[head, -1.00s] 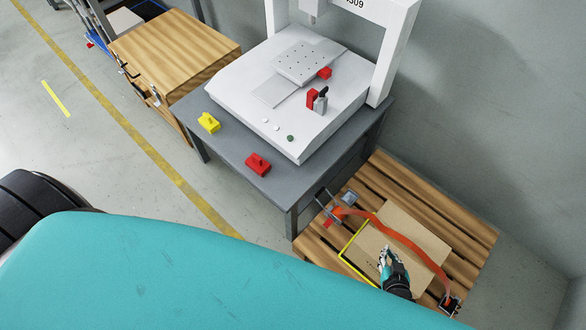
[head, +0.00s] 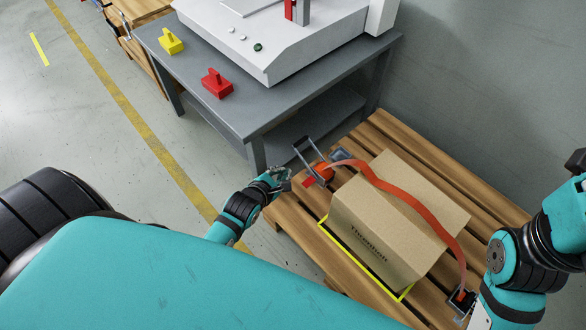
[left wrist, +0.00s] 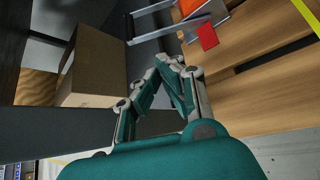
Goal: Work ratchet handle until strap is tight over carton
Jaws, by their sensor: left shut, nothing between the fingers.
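The brown carton (head: 400,207) stands on a wooden pallet (head: 300,225). The orange strap (head: 400,192) runs over it in a loose, wavy curve from the ratchet (head: 322,172) to a dark anchor (head: 462,298) at the right. The ratchet's grey handle (head: 304,146) stands raised, with a red tab beside it. My left gripper (head: 281,178) is shut and empty, just left of the ratchet and apart from it. In the left wrist view its fingers (left wrist: 172,66) are closed below the handle frame (left wrist: 146,22).
A grey table (head: 215,115) with a white machine, a red block (head: 217,83) and a yellow block (head: 171,41) stands behind the left gripper. A yellow outline (head: 345,247) marks the pallet around the carton. Another brown box (left wrist: 95,68) shows beside the gripper in the left wrist view.

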